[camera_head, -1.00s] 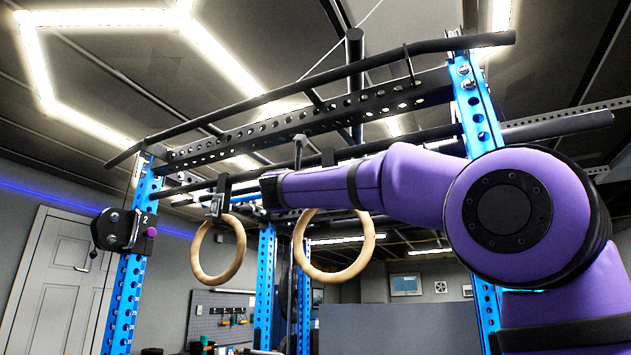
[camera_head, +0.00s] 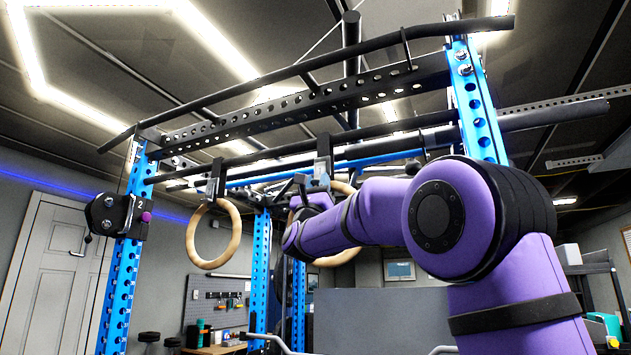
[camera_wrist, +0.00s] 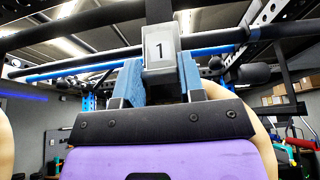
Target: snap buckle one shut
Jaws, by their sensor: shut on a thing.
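Buckle one is a grey block with a white "1" label (camera_wrist: 159,47), in the upper middle of the wrist view. A black strap (camera_wrist: 158,11) runs up from it. My gripper (camera_wrist: 160,78) has its blue-grey fingers on either side of the block and is shut on it. In the head view my gripper (camera_head: 304,188) is up at the right-hand strap, under the bars, and the buckle is too small to read there. The right wooden ring (camera_head: 350,250) hangs behind my arm, partly hidden. I cannot tell whether the buckle's lever is open or shut.
The left wooden ring (camera_head: 193,240) hangs free from its own strap (camera_head: 215,180). Blue rack uprights (camera_head: 121,285) and black crossbars (camera_head: 300,105) frame the space. A black device with a purple knob (camera_head: 146,216) sits on the left upright.

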